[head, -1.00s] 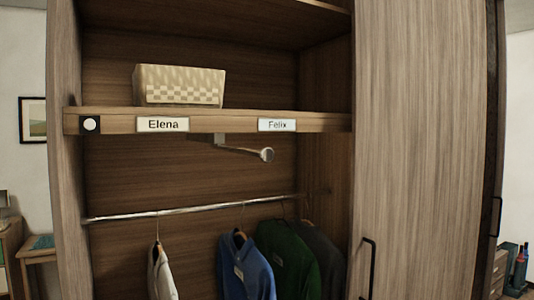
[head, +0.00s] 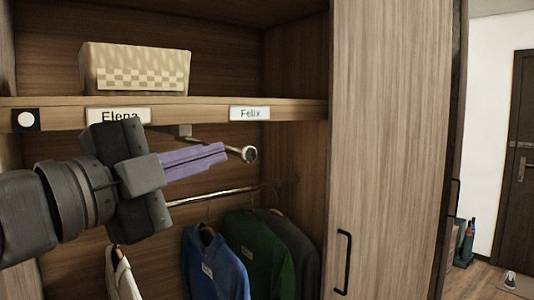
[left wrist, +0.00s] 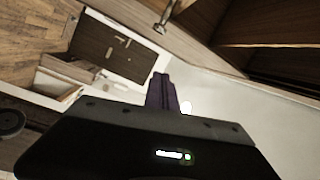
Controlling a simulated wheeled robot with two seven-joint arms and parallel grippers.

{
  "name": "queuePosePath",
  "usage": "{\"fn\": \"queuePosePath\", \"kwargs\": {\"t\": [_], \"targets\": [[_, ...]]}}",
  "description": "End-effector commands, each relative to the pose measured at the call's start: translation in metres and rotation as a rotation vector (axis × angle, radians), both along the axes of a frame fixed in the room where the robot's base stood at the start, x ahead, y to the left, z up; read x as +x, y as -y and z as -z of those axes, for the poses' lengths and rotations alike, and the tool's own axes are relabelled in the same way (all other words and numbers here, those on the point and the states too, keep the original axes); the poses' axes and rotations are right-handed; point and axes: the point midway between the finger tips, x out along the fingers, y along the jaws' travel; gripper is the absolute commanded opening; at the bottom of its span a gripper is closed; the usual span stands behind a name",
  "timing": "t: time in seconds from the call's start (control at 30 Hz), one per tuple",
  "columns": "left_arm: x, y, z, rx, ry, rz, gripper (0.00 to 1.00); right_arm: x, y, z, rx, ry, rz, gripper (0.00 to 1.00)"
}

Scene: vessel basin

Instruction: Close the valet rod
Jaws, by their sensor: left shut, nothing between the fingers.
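The valet rod (head: 249,154) sticks out from under the shelf, with a round metal knob at its end. Its mount (head: 184,130) sits under the shelf board, and part of the rod is hidden behind my gripper. In the left wrist view the rod's end (left wrist: 161,27) shows near the top. My left gripper (head: 224,154) has purple fingers, shut and empty. In the head view the fingertips appear just left of the knob; contact cannot be told. My right gripper is not in view.
A shelf (head: 195,113) with Elena and Felix labels holds a woven basket (head: 135,70). Below, a hanging rail (head: 225,192) carries a white garment, a blue shirt (head: 214,265), a green one (head: 258,258) and a dark one. A wardrobe door (head: 390,130) with a black handle stands right.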

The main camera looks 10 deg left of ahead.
Motion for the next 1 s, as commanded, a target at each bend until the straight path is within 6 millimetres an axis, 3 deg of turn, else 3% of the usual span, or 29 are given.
{"fn": "queuePosePath", "kwargs": {"t": [0.1, 0.23, 0.67, 0.87, 1.0], "targets": [[0.001, -0.002, 0.013, 0.189, 0.017, -0.018, 0.0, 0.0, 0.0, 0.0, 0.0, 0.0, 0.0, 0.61], [0.001, -0.001, 0.021, 0.298, 0.033, -0.018, 0.0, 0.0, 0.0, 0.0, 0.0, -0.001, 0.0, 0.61], [0.004, 0.0, 0.021, 0.312, 0.04, -0.019, 0.0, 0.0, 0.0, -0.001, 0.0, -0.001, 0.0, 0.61], [0.019, 0.007, 0.02, 0.312, 0.038, -0.018, 0.0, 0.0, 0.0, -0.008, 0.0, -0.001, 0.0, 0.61], [0.04, 0.017, 0.019, 0.314, 0.037, -0.018, 0.0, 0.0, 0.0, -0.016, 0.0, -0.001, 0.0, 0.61]]}}
